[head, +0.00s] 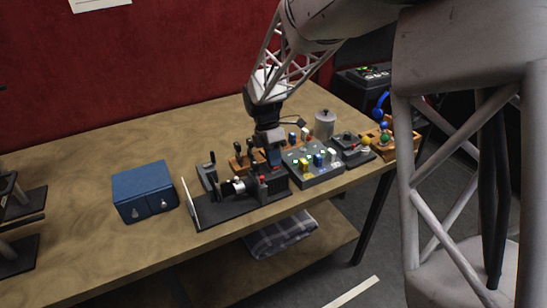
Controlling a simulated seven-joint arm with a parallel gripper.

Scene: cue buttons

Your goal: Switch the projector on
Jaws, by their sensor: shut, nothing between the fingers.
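A small dark projector (268,186) with a pale lens barrel stands on a dark base plate (222,212) near the front edge of the table. A small white screen (189,204) stands upright at the plate's left end. A red knob or button shows on top of the projector. My gripper (273,160) points down just above and behind the projector and is shut with nothing in it. I cannot tell whether its fingertips touch anything. The gripper hides part of what lies behind it.
A grey box with coloured buttons (318,174) stands right of the projector. A wooden block with dark levers (237,163) is behind it. A grey lever device (207,170) and a blue cabinet (146,190) are to the left.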

